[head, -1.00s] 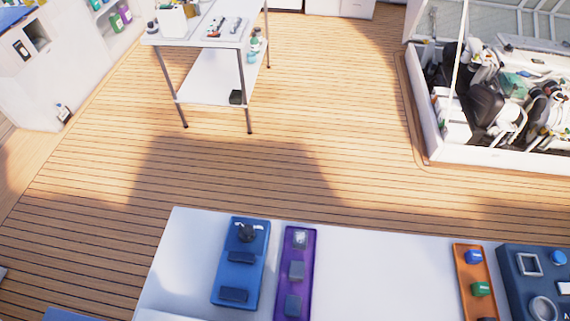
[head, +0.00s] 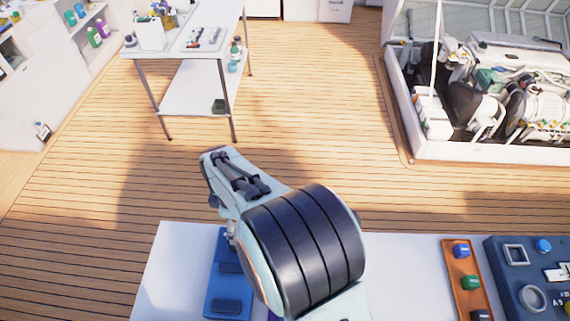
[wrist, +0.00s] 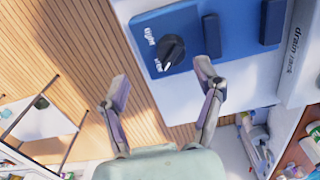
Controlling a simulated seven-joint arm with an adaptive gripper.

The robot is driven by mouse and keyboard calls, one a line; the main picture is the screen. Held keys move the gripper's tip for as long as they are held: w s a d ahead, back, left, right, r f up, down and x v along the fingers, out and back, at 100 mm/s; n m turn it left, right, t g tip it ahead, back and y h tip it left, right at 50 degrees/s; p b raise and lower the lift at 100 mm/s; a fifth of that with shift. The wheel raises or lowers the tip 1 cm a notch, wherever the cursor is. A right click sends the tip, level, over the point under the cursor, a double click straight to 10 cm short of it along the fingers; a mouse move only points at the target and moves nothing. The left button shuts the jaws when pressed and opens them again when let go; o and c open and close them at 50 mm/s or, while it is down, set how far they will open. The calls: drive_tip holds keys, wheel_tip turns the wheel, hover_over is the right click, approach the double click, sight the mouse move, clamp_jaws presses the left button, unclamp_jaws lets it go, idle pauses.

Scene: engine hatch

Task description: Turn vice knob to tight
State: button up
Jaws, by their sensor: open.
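The vice knob (wrist: 171,49) is a black round knob on a blue panel (wrist: 183,22) in the wrist view. White lettering beside it reads "tight" at its upper left, and a second white marking at its lower left is hard to read. I cannot tell for sure which way the knob points. My gripper (wrist: 162,80) is open and empty, its two fingers apart, with the knob beyond the gap between them. The right fingertip is close to the panel's edge. In the head view the blue panel (head: 214,302) is partly covered by my arm, which hides the knob.
Two dark raised blocks (wrist: 211,36) (wrist: 271,22) stand on the panel right of the knob. A white table (head: 175,265) holds the panel, an orange strip (head: 454,270) and a navy board (head: 505,292). The engine hatch (head: 480,90) is far right.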

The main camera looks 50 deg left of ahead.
drive_tip(key=shift+s+a+f, duration=0.15)
drive_tip(key=shift+s+f, duration=0.1)
drive_tip(key=shift+s, duration=0.6)
drive_tip(key=shift+s+f, duration=0.1)
drive_tip(key=shift+f, duration=0.25)
wheel_tip(320, 180, down, 6)
drive_tip(key=shift+r, duration=0.1)
drive_tip(key=c, duration=1.2)
